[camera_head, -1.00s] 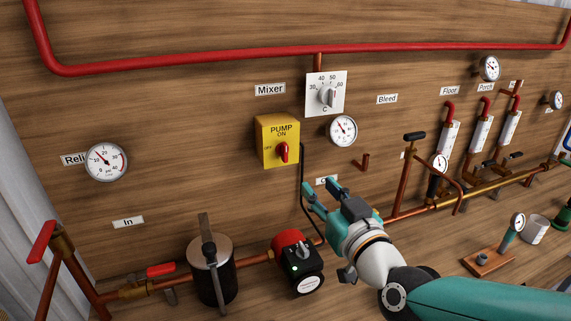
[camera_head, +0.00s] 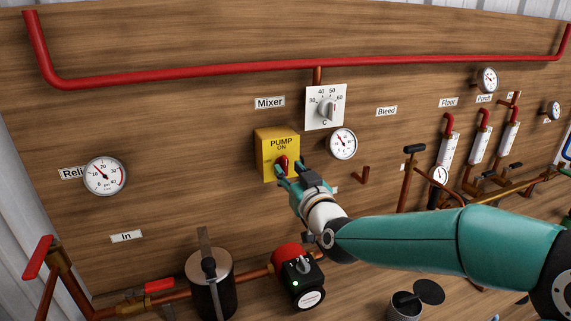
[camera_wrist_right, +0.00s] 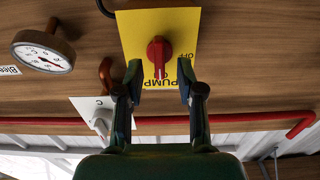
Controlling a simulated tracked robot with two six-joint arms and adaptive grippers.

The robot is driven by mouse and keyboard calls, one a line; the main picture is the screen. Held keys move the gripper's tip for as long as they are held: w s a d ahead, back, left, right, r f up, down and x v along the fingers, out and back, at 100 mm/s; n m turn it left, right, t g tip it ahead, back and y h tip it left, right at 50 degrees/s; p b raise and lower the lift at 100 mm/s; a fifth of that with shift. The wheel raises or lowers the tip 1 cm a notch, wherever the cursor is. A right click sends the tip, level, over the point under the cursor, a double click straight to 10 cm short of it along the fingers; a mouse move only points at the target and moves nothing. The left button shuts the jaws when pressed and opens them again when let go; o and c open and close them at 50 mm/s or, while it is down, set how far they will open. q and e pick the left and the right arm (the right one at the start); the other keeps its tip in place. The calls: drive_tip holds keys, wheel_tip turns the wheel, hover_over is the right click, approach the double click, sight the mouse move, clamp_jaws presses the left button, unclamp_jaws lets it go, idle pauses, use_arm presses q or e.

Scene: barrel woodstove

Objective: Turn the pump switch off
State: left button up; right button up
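The pump switch is a yellow box (camera_head: 264,147) on the wooden wall with a red knob (camera_head: 283,161) low on its front and "PUMP ON" printed above. The knob stands upright, toward ON. My right gripper (camera_head: 293,170) is at the front of the box, its fingers open. The right wrist view, which is upside down, shows the red knob (camera_wrist_right: 158,50) at the opening between the two spread fingertips (camera_wrist_right: 159,70), with a gap on each side. The OFF mark sits near the upper right of the yellow face (camera_wrist_right: 187,25) there. My left gripper is not in view.
The white mixer dial (camera_head: 325,106) and a round gauge (camera_head: 343,143) are just above and right of the switch box. A red pipe (camera_head: 200,72) runs above. A red and black pump (camera_head: 296,272) and a black canister (camera_head: 211,280) stand below.

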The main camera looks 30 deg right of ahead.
sight(284, 165)
drive_tip(key=shift+x, duration=1.3)
drive_tip(key=shift+s, duration=0.1)
clamp_jaws()
